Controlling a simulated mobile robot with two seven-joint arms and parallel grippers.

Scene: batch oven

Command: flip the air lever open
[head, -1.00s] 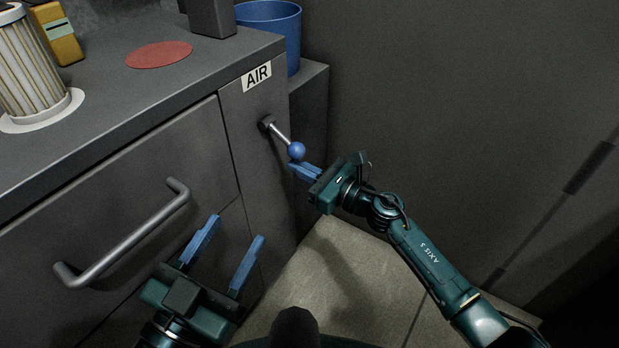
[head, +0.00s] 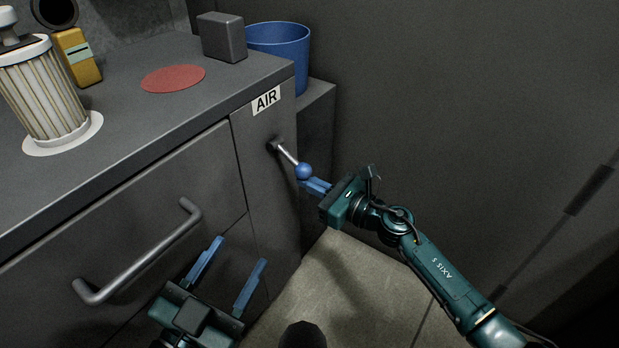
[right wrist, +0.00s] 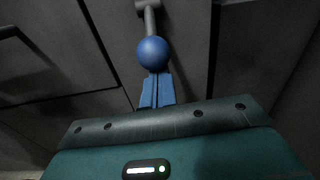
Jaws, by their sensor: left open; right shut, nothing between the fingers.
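The air lever (head: 287,155) is a short metal rod with a blue ball knob (head: 304,171), on the cabinet front below the AIR label (head: 266,100). The rod points down to the right and outward. My right gripper (head: 306,183) is shut and empty, its blue fingertips right at the underside of the knob. In the right wrist view the knob (right wrist: 153,53) sits just beyond the shut fingertips (right wrist: 157,82); I cannot tell whether they touch. My left gripper (head: 236,264) is open and empty, low in front of the cabinet.
A drawer handle (head: 140,255) sticks out left of my left gripper. On the counter stand a pleated filter (head: 43,92), a yellow block (head: 77,57), a red disc (head: 173,78) and a grey block (head: 222,37). A blue bin (head: 284,43) is behind. Floor is clear at right.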

